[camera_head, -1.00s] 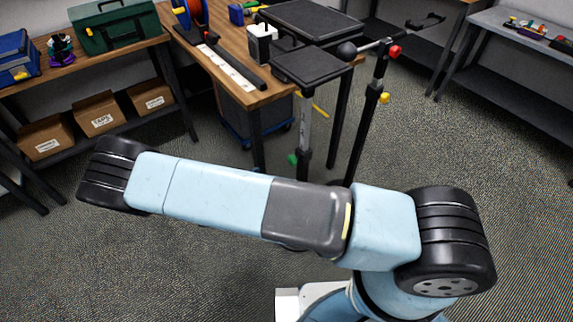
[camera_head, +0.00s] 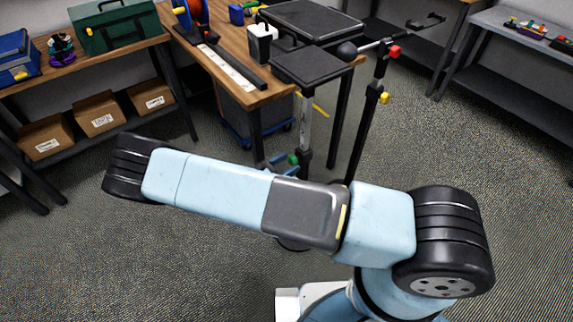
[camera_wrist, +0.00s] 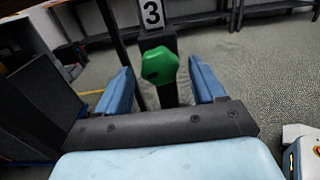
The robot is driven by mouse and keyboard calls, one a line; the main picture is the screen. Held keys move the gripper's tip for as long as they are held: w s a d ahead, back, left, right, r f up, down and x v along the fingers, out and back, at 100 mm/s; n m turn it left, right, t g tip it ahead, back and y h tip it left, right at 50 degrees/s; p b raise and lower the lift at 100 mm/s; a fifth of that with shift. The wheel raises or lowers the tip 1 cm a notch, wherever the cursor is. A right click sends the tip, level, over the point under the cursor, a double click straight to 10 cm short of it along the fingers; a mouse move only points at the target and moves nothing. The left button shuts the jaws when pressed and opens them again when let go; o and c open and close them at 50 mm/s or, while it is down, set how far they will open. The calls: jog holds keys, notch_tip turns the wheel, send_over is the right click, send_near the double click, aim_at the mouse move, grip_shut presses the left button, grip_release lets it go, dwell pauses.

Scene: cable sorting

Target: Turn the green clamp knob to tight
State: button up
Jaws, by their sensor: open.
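The green clamp knob (camera_wrist: 160,66) is lobed and sits on a dark upright post, facing the wrist camera. In the head view the knob (camera_head: 293,159) shows low on the post of a stand with a flat black top (camera_head: 305,66). My gripper (camera_wrist: 160,72) is open, with one blue finger to the left of the knob and one to the right. Gaps show between the fingers and the knob, so I see no contact. How deep the knob lies between the fingers is hard to tell. No mark showing tightness is readable.
A thin black stand (camera_head: 366,130) with red and yellow knobs is just right of the post. A dark panel (camera_wrist: 38,100) is at left. Open carpet lies right.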

jog(key=c, duration=1.1)
jog(key=shift+o, duration=0.2)
jog(key=shift+m, duration=0.3)
jog(key=shift+a+m, duration=0.1)
jog(key=shift+m, duration=9.5)
jog(key=shift+f, duration=0.1)
